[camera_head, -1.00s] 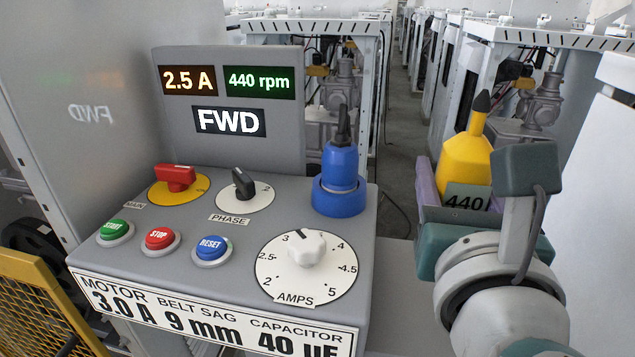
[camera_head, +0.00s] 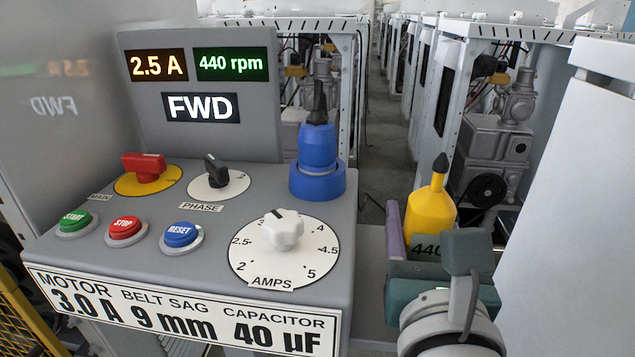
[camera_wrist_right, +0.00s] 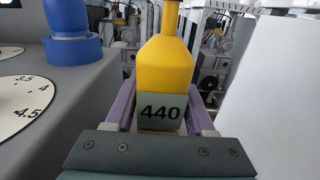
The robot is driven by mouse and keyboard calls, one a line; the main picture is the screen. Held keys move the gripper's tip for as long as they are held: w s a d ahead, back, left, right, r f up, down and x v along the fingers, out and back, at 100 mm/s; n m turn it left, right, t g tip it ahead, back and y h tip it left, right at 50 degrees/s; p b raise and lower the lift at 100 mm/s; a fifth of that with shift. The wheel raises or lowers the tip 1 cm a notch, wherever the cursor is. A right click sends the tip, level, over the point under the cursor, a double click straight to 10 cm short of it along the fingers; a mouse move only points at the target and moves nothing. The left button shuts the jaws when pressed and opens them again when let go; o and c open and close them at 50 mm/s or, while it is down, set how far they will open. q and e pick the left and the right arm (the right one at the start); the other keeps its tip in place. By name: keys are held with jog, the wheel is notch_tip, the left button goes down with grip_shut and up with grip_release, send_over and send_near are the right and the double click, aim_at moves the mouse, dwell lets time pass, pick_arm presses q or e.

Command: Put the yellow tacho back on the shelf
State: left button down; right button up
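The yellow tacho (camera_head: 430,212) has a dark pointed tip and a display that reads 440. It stands upright at the right of the control panel. My right gripper (camera_head: 420,240) is around its lower body; a purple finger pad shows on its left side. In the right wrist view the tacho (camera_wrist_right: 163,75) sits between the two purple fingers (camera_wrist_right: 160,108), which appear closed against its sides. The shelf cannot be made out in these frames. My left gripper is not in view.
The grey control panel (camera_head: 110,215) with knobs, buttons and a blue plug (camera_head: 318,155) stands close to the left of my right gripper. A white cabinet (camera_head: 575,190) stands to the right. An aisle between machine frames (camera_head: 385,150) runs back in the middle.

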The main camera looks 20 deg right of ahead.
jog(key=o, duration=0.4)
jog(key=shift+r, duration=0.15)
jog(key=v, duration=1.1)
jog(key=s+d+f+m+g+y, duration=0.1)
jog(key=s+d+f+m+g, duration=0.3)
jog(key=m, duration=0.5)
jog(key=s+d+f+m+g+y, duration=0.1)
jog(key=s+d+f+m+g, duration=0.2)
jog(key=m+g, duration=0.45)
jog(key=s+a+m+y, duration=0.1)
jog(key=a+m+y, duration=0.5)
jog(key=m, duration=0.5)
jog(key=shift+s+a+y, duration=0.35)
jog(key=shift+a+y, duration=0.05)
jog(key=shift+y, duration=0.4)
